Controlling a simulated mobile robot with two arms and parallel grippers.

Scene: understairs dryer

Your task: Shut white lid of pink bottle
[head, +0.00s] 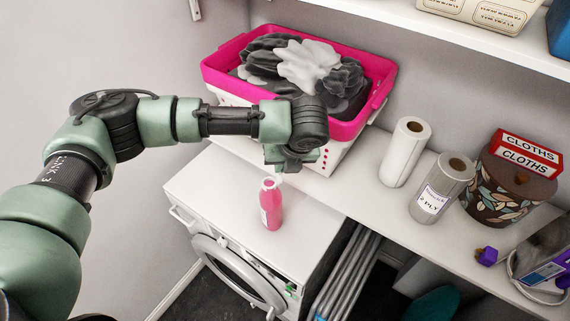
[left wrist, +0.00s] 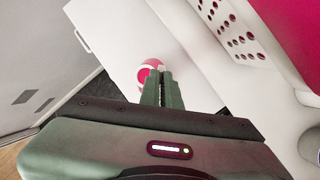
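The pink bottle (head: 271,204) stands upright on top of the white dryer (head: 215,190). Its white lid (head: 270,183) is at the top; the frames are too small to tell clearly how far open it is. In the left wrist view the bottle (left wrist: 152,65) shows from above as a pink and white round, partly hidden behind the fingertips. My left gripper (head: 289,165) hangs above the bottle and slightly to its right, apart from it. Its two fingers (left wrist: 161,76) are together with nothing visible between them. My right gripper is in neither view.
A pink and white basket (head: 383,92) of dark laundry stands close behind my left gripper. Paper rolls (head: 406,150) and a patterned pot (head: 500,190) stand on the white counter to the right. The dryer top around the bottle is clear.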

